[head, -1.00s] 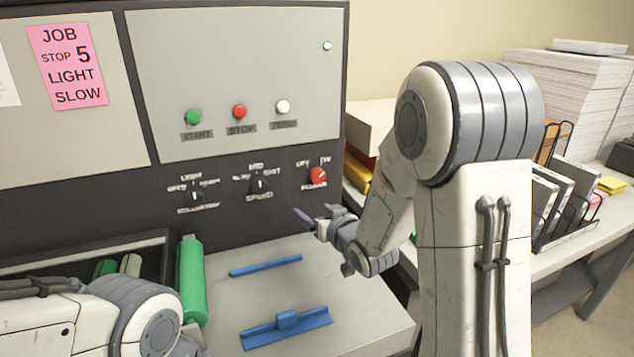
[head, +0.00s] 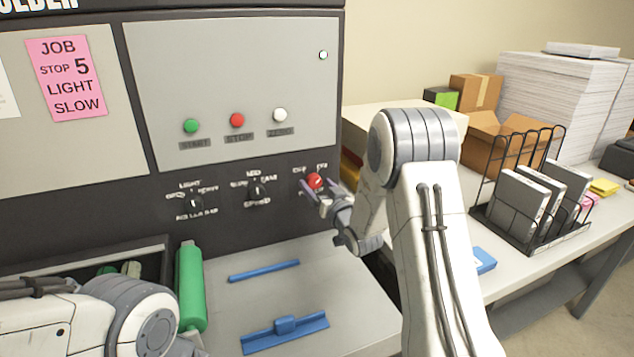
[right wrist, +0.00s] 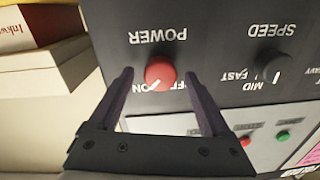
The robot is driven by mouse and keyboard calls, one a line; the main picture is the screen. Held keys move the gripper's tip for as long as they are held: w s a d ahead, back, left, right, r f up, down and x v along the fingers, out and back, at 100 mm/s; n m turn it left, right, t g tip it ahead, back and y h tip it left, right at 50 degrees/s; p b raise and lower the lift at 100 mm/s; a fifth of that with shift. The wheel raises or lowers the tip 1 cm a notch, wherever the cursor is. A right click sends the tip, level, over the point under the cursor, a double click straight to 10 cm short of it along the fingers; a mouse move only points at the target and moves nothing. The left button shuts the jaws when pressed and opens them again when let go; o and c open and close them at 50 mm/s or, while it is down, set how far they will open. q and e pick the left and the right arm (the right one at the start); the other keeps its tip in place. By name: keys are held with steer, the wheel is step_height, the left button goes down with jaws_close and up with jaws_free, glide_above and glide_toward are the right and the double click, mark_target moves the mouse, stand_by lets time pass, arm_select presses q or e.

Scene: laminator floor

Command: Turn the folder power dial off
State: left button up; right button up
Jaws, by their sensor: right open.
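The red power dial (head: 314,181) is at the right end of the machine's lower dark panel. In the right wrist view the red dial (right wrist: 160,77) shows upside down, with POWER lettering and a white pointer line toward the ON/OFF marks. My right gripper (head: 321,190) is at the dial, its fingers open, one on each side of it. In the right wrist view the open fingers (right wrist: 163,92) flank the dial, with a gap on both sides. My left arm shows at the lower left, but its gripper is not in view.
A black speed dial (head: 257,191) and another black dial (head: 194,204) are left of the power dial. Green, red and white buttons sit above. A green roller (head: 190,287) and blue guides (head: 285,332) are below. A shelf with a wire rack (head: 515,225) stands right.

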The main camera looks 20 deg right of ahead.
steer(key=shift+w, duration=0.3)
jaws_close()
steer(key=shift+f+n+b, duration=0.15)
steer(key=shift+n+b, duration=0.35)
steer(key=shift+b, duration=0.3)
steer(key=n+b, duration=1.4)
steer(key=b, duration=0.5)
steer(key=shift+a+f+n+h+b, duration=0.1)
steer(key=shift+a+n+h+b, duration=0.05)
steer(key=shift+n+h+b, duration=0.2)
steer(key=shift+r+n+b, duration=0.2)
steer(key=shift+n+b, duration=0.85)
